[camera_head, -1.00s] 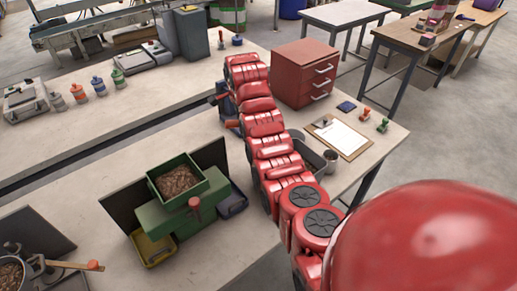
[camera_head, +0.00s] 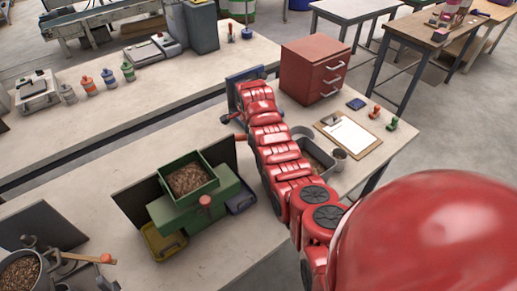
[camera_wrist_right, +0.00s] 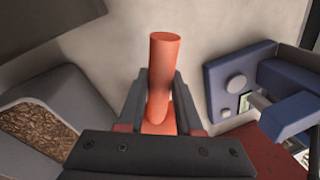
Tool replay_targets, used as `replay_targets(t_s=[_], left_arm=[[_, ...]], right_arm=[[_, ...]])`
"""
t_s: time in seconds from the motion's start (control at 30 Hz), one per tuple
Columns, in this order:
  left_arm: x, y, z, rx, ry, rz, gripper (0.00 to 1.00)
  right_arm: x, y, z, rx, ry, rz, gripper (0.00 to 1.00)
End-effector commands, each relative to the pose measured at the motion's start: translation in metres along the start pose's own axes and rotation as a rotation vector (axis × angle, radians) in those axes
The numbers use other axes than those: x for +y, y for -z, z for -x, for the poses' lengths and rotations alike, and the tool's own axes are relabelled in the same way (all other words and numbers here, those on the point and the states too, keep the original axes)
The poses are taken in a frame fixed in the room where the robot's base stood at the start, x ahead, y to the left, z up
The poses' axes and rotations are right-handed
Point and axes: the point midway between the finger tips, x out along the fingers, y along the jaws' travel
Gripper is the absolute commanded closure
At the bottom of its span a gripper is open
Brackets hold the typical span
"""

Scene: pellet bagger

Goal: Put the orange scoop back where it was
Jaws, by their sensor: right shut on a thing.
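In the right wrist view, my right gripper (camera_wrist_right: 162,98) is shut on the orange scoop (camera_wrist_right: 165,62). Its round orange handle stands up between the two dark fingers; the rest of the scoop is hidden by the gripper. In the head view, my red right arm reaches away over the table and hides most of the gripper. A small orange piece, probably the scoop's handle, shows at the left of the arm (camera_head: 240,137). A grey bin of brown pellets (camera_wrist_right: 35,105) is left of the gripper in the wrist view. My left gripper is not in view.
A blue device (camera_wrist_right: 228,85) stands close right of the gripper in the wrist view. The green hopper machine (camera_head: 165,212) stands left of my arm.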

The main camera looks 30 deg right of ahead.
Motion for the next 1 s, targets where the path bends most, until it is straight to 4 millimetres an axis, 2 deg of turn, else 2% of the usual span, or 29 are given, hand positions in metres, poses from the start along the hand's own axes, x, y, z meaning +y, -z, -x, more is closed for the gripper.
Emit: replay_targets(t_s=[0.03, 0.1, 0.27, 0.43, 0.8, 0.83, 0.97, 1.0], left_arm=[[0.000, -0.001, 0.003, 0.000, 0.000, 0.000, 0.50], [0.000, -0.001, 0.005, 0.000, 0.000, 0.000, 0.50], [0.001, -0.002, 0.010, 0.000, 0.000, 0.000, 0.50], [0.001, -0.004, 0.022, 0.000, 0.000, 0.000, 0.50], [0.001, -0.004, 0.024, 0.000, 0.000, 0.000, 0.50], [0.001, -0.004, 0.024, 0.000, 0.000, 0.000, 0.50], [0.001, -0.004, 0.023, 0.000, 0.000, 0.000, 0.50], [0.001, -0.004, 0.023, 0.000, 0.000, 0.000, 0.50]], right_arm=[[0.004, 0.000, -0.012, 0.001, -0.008, 0.000, 1.00], [0.006, 0.000, -0.024, 0.000, -0.004, 0.000, 1.00], [0.010, -0.001, -0.041, 0.001, -0.005, 0.000, 1.00], [0.015, 0.000, -0.068, 0.001, -0.004, 0.000, 1.00], [0.016, -0.001, -0.074, 0.000, -0.001, 0.000, 1.00], [0.016, -0.001, -0.073, 0.000, -0.001, 0.000, 0.63], [0.016, -0.001, -0.072, 0.000, -0.001, 0.000, 0.39], [0.016, -0.001, -0.072, 0.000, -0.001, 0.000, 0.36]])
